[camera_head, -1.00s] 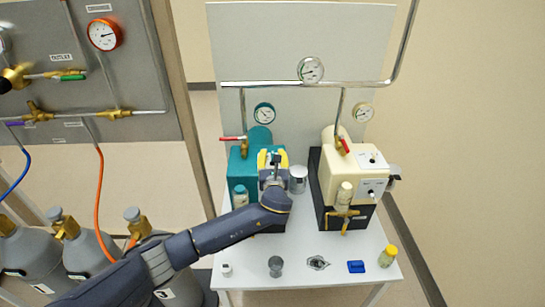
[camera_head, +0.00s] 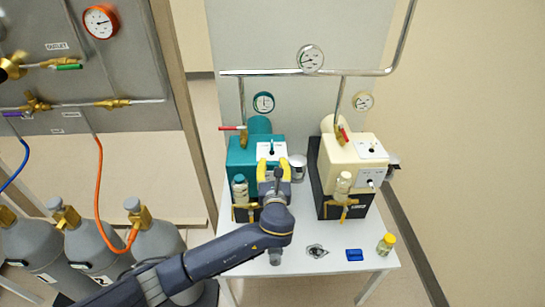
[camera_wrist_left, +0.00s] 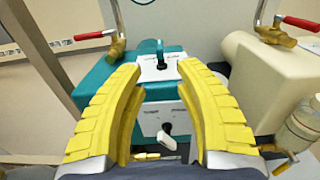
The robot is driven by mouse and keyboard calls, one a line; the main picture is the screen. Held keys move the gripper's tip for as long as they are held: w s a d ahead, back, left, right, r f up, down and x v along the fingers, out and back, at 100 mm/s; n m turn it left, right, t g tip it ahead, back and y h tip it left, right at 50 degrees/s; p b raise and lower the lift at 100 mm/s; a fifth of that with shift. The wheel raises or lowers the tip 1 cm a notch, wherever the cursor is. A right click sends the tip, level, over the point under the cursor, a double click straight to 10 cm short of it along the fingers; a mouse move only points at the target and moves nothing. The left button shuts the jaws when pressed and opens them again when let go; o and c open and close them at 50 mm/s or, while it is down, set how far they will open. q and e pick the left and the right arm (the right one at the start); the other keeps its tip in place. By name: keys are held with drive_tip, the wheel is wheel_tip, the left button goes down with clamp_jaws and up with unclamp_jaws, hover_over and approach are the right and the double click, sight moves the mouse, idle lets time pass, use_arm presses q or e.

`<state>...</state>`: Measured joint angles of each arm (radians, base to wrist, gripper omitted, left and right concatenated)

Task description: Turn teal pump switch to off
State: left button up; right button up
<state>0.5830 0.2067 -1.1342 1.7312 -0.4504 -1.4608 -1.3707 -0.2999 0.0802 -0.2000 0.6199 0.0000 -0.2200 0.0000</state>
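The teal pump (camera_head: 240,158) stands at the left on the white table. Its top has a white plate (camera_wrist_left: 150,70) with a small upright teal lever (camera_wrist_left: 160,52). The lever also shows in the head view (camera_head: 271,147). Part of the pump front is hidden behind the gripper. My right gripper is not in view.
A cream pump (camera_head: 350,150) stands to the right. A red-handled valve (camera_head: 233,128) and pipes rise behind the teal pump. A small bottle (camera_head: 240,188) is at its front left. A yellow-capped bottle (camera_head: 386,244) and blue item (camera_head: 354,255) lie near the table's front.

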use_arm(q)
drive_tip(key=shift+s, duration=1)
